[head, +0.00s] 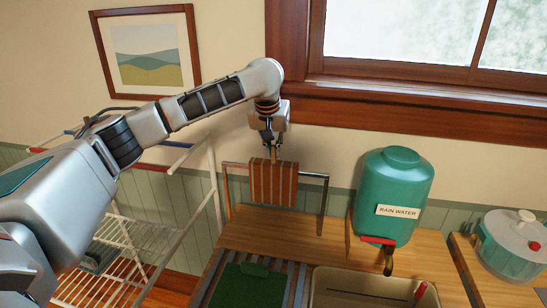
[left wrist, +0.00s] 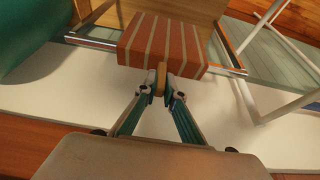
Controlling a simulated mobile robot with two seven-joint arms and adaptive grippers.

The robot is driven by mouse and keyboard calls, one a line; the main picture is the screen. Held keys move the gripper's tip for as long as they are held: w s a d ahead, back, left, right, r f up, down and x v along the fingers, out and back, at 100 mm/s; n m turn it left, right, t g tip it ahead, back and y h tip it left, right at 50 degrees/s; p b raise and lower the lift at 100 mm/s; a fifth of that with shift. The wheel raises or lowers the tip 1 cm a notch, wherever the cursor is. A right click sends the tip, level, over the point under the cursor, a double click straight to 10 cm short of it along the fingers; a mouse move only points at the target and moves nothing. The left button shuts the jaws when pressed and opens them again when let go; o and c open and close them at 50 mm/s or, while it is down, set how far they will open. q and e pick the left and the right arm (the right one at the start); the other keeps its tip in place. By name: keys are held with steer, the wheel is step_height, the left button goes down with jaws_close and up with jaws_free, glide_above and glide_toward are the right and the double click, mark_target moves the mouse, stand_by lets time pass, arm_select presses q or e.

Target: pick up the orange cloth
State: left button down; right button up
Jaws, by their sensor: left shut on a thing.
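The orange cloth (head: 272,186) has pale stripes and hangs at a metal rail (head: 313,176) above the back of the wooden counter. My left gripper (head: 273,148) is directly above the cloth, pointing down, with its fingers shut at the cloth's top edge. In the left wrist view the cloth (left wrist: 163,42) lies just beyond my closed fingertips (left wrist: 162,84), and a tan piece shows between them. Whether the cloth has come clear of the rail cannot be told. My right gripper is not in view.
A green rain water tank (head: 394,194) with a tap stands right of the rail. A basin (head: 340,284) and a green mat (head: 246,289) are in front. A white wire rack (head: 126,250) stands at left, and a lidded pot (head: 512,245) at right.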

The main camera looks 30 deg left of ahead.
arm_select(q)
step_height(320, 180, up, 19)
stand_by(0.6)
steer(key=shift+f, duration=0.15)
